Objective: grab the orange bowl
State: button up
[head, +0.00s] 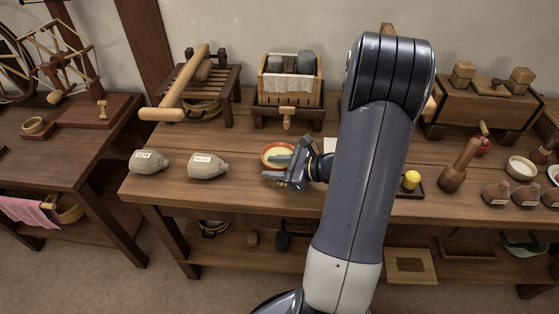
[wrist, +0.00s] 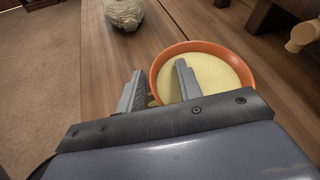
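The orange bowl (head: 264,151) stands on the wooden bench, left of my arm in the head view, and holds something pale yellow. In the wrist view the bowl (wrist: 205,45) fills the middle right. My gripper (head: 271,167) is at the bowl's near side. In the wrist view my gripper (wrist: 159,69) is open, one finger over the inside of the bowl and the other outside its left rim. The rim lies between the fingers, with a gap visible. The lower part of the bowl is hidden behind my gripper.
Two grey labelled sacks (head: 207,166) (head: 150,162) lie left of the bowl. A yellow ball (head: 411,180) sits right of my arm. The bench front between sacks and bowl is clear.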

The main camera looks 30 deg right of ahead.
grip_shut()
dwell(0.3)
